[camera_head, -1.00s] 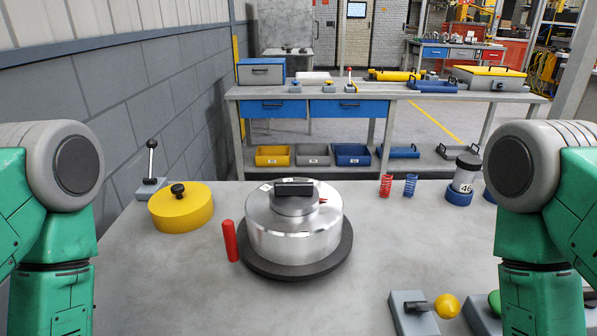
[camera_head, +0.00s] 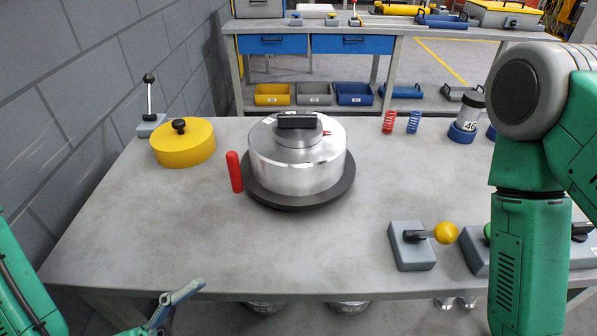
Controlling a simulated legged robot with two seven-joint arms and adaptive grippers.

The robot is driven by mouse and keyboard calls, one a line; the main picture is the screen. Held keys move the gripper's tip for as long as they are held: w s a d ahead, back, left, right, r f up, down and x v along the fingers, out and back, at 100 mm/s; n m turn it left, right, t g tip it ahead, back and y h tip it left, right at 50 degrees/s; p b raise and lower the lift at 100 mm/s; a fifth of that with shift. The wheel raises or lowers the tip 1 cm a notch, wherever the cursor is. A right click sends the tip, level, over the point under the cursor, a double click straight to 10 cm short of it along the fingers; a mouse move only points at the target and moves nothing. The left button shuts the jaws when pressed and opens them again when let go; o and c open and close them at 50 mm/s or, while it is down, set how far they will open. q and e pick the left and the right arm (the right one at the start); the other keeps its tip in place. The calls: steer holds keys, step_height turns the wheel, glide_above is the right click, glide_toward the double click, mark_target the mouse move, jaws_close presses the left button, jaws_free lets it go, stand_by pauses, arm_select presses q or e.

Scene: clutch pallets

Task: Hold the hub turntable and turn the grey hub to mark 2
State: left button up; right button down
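The grey metal hub (camera_head: 290,168) sits on the dark round turntable (camera_head: 300,201) in the middle of the table. A black bar handle (camera_head: 297,121) and a small red pointer (camera_head: 327,133) are on top of it. A red upright handle (camera_head: 234,172) stands at the turntable's left side. My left gripper (camera_head: 180,300) is at the bottom left, at the table's front edge, well apart from the turntable; only part of it shows and its fingers are unclear. My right arm is at the right; its gripper is out of view. I cannot read mark numbers.
A yellow round lid (camera_head: 184,146) and a lever (camera_head: 149,105) stand at the left. A box with a yellow-knobbed lever (camera_head: 413,247) is at the front right. Red (camera_head: 389,122) and blue springs (camera_head: 413,122) stand behind it. The table's front middle is clear.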

arm_select(q)
step_height(320, 180, up, 3)
steer(key=w+m+h, duration=0.2)
steer(key=n+t+y, duration=1)
steer(key=n+y, duration=0.1)
steer(key=y, duration=0.1)
glide_toward(298, 119)
steer(key=w+r+n+y, duration=0.1)
steer(key=n+y, duration=0.1)
steer(key=w+d+r+n+y, duration=0.1)
steer(key=n, duration=0.1)
steer(key=w+d+r+n+y, duration=0.1)
steer(key=n+y, duration=0.1)
steer(key=shift+w+d+r+n+t+y, duration=0.1)
steer(key=shift+r+n+t+y, duration=0.2)
steer(key=shift+r, duration=0.05)
steer(key=n+y, duration=0.1)
steer(key=s+d+r+n+y, duration=0.1)
steer(key=shift+d+n+g, duration=0.15)
steer(key=shift+n+g, duration=0.25)
steer(key=w+f+n, duration=0.1)
steer(key=w, duration=0.1)
steer(key=w+d+f+g+y, duration=0.1)
steer(key=w+f, duration=0.1)
steer(key=w+d+f+n+y, duration=0.1)
steer(key=w+f, duration=0.1)
steer(key=w, duration=0.1)
steer(key=shift+n+g, duration=0.3)
steer(key=shift+c, duration=0.4)
